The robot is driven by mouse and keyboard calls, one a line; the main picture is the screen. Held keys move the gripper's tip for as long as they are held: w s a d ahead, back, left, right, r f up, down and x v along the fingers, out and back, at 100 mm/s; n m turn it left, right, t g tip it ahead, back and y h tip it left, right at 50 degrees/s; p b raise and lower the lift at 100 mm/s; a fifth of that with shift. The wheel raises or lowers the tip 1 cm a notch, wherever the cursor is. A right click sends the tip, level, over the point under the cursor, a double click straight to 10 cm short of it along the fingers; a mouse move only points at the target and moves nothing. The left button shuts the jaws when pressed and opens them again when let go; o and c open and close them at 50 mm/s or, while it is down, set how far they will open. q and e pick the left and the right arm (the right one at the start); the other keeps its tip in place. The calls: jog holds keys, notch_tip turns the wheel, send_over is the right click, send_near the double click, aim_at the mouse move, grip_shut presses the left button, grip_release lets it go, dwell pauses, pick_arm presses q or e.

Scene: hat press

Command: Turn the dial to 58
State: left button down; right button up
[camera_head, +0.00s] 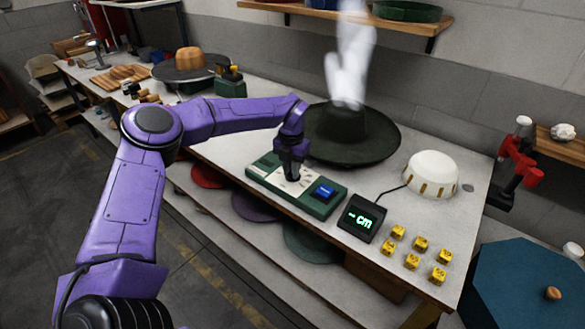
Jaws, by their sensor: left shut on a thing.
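A green control panel (318,205) with a pale top section and a blue button or screen (324,192) lies near the table's front edge. My left gripper (291,176) points down onto the panel's pale section. It is shut on a small part there, which it hides; this is where the dial appears to be. No number 58 can be read in view. My right gripper is not in view.
A dark wide-brimmed hat (345,150) sits behind the panel with white steam (350,55) above it. A white dome (432,173) and several yellow blocks (420,243) stand to the right. Another hat (183,73) is at the back left.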

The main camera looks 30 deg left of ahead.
pick_arm(q)
jog(key=m, duration=0.3)
jog(key=m+p, duration=0.1)
jog(key=shift+w+a+m, duration=0.1)
jog(key=shift+a+m, duration=0.15)
jog(key=shift+m, duration=0.45)
jog(key=c, duration=1)
grip_release()
jog(key=shift+c, duration=0.2)
notch_tip(320, 180, up, 11)
jog(key=b, duration=0.2)
jog(key=shift+f, duration=0.2)
